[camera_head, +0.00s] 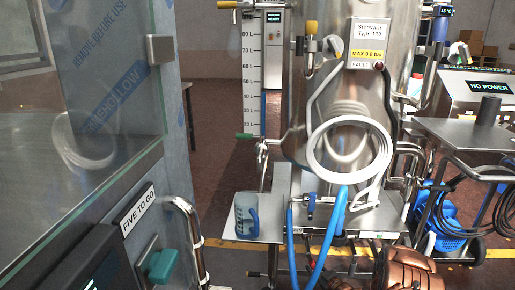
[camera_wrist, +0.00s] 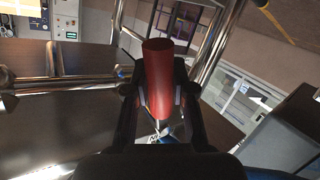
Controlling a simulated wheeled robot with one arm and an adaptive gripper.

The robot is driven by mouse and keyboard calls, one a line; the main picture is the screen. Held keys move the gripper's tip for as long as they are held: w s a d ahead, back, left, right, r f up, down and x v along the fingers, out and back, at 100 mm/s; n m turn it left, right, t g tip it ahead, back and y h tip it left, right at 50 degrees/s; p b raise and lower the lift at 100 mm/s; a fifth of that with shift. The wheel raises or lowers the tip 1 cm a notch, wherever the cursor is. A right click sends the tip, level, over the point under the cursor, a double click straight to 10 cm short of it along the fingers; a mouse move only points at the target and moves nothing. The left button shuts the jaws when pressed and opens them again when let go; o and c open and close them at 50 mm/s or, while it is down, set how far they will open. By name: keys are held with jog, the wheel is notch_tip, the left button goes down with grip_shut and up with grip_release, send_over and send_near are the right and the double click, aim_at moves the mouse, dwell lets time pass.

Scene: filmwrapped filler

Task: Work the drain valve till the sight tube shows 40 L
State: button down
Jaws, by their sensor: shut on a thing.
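In the head view, a white scale board (camera_head: 247,75) with black level marks stands left of the steel tank (camera_head: 385,80). A thin sight tube (camera_head: 263,112) runs along its right edge, with blue in the lower part. In the wrist view, my gripper (camera_wrist: 157,95) is shut around a red cylindrical grip (camera_wrist: 158,58). Whether this is the drain valve's handle cannot be told. A small blue-handled valve (camera_head: 311,204) sits below the tank in the head view. My gripper cannot be made out there.
Blue hoses (camera_head: 335,220) hang below the tank. A glass-sided cabinet (camera_head: 85,120) fills the left, and a steel cart (camera_head: 465,135) stands at right. Steel pipes (camera_wrist: 75,82) lie close in the wrist view.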

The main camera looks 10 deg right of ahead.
jog(key=shift+w+a+f+m+t+y+b, duration=0.25)
jog(key=shift+a+m+t+b, duration=0.4)
jog(key=shift+b, duration=0.55)
jog(key=shift+a+f+m+t+y+b, duration=0.1)
jog(key=shift+a+m+t+y+b, duration=0.25)
jog(key=shift+a+m+b, duration=0.6)
jog(key=shift+d, duration=0.2)
jog(key=c, duration=0.9)
grip_release()
jog(key=shift+c, duration=0.2)
jog(key=v, duration=1.2)
